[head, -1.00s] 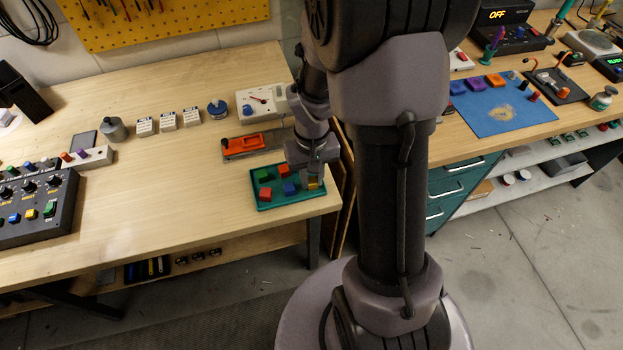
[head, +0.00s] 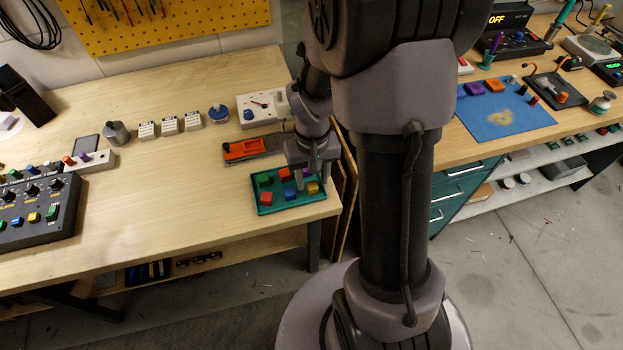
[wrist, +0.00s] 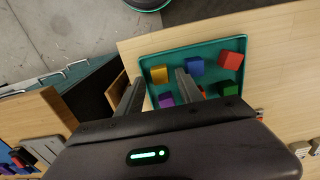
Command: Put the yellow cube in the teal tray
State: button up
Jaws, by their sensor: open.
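The teal tray (head: 290,206) sits near the front right corner of the left bench; its inside also shows in the wrist view (wrist: 211,62). The yellow cube (head: 312,187) rests inside the tray, by its right side. In the wrist view the yellow cube (wrist: 159,74) lies near a tray corner, just past the fingertips and between their lines. My gripper (head: 313,176) is open and empty, above the cube and apart from it. Its two fingers (wrist: 160,90) stand wide in the wrist view.
Several other blocks share the tray, including a blue one (head: 290,190), a red one (head: 265,198) and a purple one (wrist: 165,99). An orange tool on a grey base (head: 246,149) lies behind the tray. The bench left of the tray is clear.

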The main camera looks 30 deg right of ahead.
aim_at(312, 185)
jog(key=a+r+t+p, duration=0.1)
jog(key=a+r+p, duration=0.2)
jog(key=r, duration=1.3)
jog(key=s+a+r+m+t+y, duration=0.1)
jog(key=s+a+r+t, duration=0.3)
jog(key=s+a+r, duration=0.5)
jog(key=s+a+y, duration=0.1)
jog(key=s+a, duration=0.1)
jog(key=shift+s+a+r+t, duration=0.2)
jog(key=shift+a+r+t, duration=0.15)
jog(key=shift+r+t, duration=0.05)
